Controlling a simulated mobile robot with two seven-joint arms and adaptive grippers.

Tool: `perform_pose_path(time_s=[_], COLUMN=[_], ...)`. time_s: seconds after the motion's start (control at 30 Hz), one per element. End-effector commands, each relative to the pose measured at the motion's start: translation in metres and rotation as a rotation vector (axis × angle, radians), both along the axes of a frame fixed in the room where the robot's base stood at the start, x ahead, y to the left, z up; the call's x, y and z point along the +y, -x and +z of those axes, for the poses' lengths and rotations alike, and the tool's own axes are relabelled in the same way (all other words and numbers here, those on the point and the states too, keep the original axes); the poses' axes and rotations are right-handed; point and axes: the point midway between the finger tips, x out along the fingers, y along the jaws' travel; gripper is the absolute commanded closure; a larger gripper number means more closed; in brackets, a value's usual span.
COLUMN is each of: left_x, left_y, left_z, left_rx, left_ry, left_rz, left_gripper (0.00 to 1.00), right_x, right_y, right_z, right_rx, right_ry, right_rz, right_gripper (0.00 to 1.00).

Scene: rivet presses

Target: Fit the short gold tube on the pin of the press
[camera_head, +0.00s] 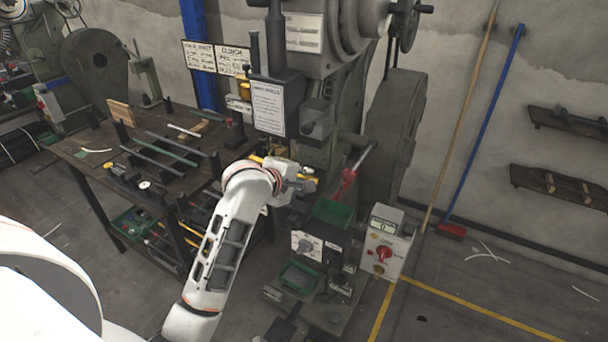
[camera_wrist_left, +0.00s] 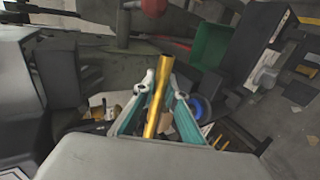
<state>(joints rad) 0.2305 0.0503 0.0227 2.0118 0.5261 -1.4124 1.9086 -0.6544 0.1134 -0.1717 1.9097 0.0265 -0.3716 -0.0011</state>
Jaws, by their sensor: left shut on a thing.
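My left gripper (camera_head: 300,186) is in front of the big press (camera_head: 340,115) in the head view. In the left wrist view its two fingers (camera_wrist_left: 158,92) are shut on the gold tube (camera_wrist_left: 160,85), which stands out lengthwise between and past the fingertips. The tube is smooth and shiny, and its far end is clear of anything touching it. In the head view a small yellow-gold stretch shows at the gripper, mostly hidden by the wrist. I cannot make out the pin of the press. My right gripper is not in view.
A green bin (camera_head: 332,213) and a lower green tray (camera_head: 299,277) sit at the small press unit. A control box (camera_head: 388,242) with a red knob stands right of it. A red-handled lever (camera_head: 348,182) is close to my gripper. A workbench (camera_head: 120,160) lies left.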

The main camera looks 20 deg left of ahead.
Motion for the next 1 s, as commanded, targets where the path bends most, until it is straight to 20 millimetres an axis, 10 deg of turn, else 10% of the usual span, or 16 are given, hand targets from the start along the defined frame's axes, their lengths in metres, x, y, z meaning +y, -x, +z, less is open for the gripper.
perform_pose_path(time_s=[0.9,1.0], left_x=[0.000,0.000], left_y=[0.000,0.000], left_z=[-0.017,-0.017], left_rx=[0.000,0.000], left_ry=[0.000,0.000], left_rz=[0.001,0.000], left_gripper=[1.00,0.69], right_x=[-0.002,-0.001], right_y=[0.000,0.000], right_z=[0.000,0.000], right_rx=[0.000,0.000], right_ry=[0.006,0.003], right_rz=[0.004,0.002], right_gripper=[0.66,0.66])
